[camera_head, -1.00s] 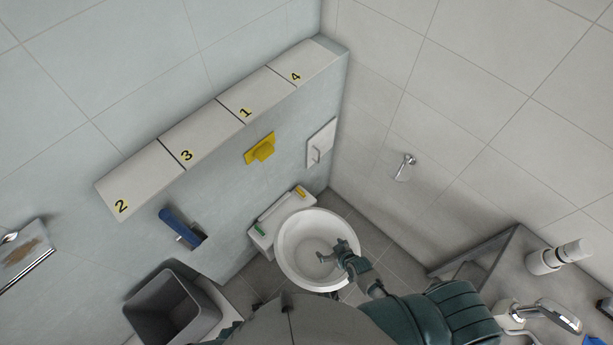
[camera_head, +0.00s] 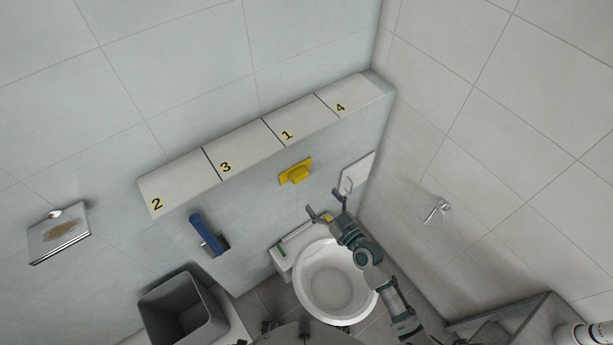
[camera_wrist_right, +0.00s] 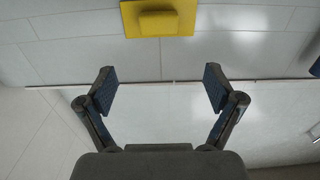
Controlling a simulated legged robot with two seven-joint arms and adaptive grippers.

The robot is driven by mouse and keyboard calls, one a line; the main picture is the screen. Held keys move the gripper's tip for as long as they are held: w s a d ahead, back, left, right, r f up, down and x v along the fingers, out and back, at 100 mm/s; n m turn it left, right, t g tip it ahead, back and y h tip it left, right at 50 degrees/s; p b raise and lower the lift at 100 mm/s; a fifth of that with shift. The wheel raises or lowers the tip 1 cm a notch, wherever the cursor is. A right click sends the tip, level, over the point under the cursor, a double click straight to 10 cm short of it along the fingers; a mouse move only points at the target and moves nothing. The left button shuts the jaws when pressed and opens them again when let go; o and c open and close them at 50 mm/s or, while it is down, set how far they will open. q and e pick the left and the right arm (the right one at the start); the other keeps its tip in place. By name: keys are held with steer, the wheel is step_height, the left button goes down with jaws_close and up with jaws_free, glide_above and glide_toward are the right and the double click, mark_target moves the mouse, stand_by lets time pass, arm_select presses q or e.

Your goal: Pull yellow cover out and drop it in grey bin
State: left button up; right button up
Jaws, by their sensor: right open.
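The yellow cover (camera_head: 296,172) is a flat plate with a raised block, set in the wall below the numbered ledge. In the right wrist view the yellow cover (camera_wrist_right: 158,19) is at the top, beyond my fingertips. My right gripper (camera_head: 326,204) is open and empty, below and right of the cover and apart from it. Its two spread fingers (camera_wrist_right: 160,88) show in the wrist view with nothing between them. The grey bin (camera_head: 181,311) stands at the lower left, open at the top. My left gripper is not clearly visible.
A white toilet (camera_head: 335,283) is below my right gripper. The ledge (camera_head: 262,143) bears panels numbered 2, 3, 1, 4. A blue item (camera_head: 207,234) sticks out of the wall left of the cover. A white panel with a handle (camera_head: 355,174) is to its right.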

glide_toward(298, 170)
steer(key=x, duration=0.7)
steer(key=shift+s+a, duration=0.15)
steer(key=shift+a, duration=0.25)
steer(key=shift+w, duration=0.25)
steer(key=shift+d, duration=0.25)
steer(key=shift+c, duration=0.4)
steer(key=shift+d, duration=0.1)
steer(key=c, duration=1.1)
steer(key=o, duration=0.6)
steer(key=shift+r, duration=0.1)
steer(key=shift+c, duration=0.2)
arm_select(q)
steer(key=shift+s+d, duration=0.25)
steer(key=shift+d, duration=0.7)
arm_select(e)
jaws_close()
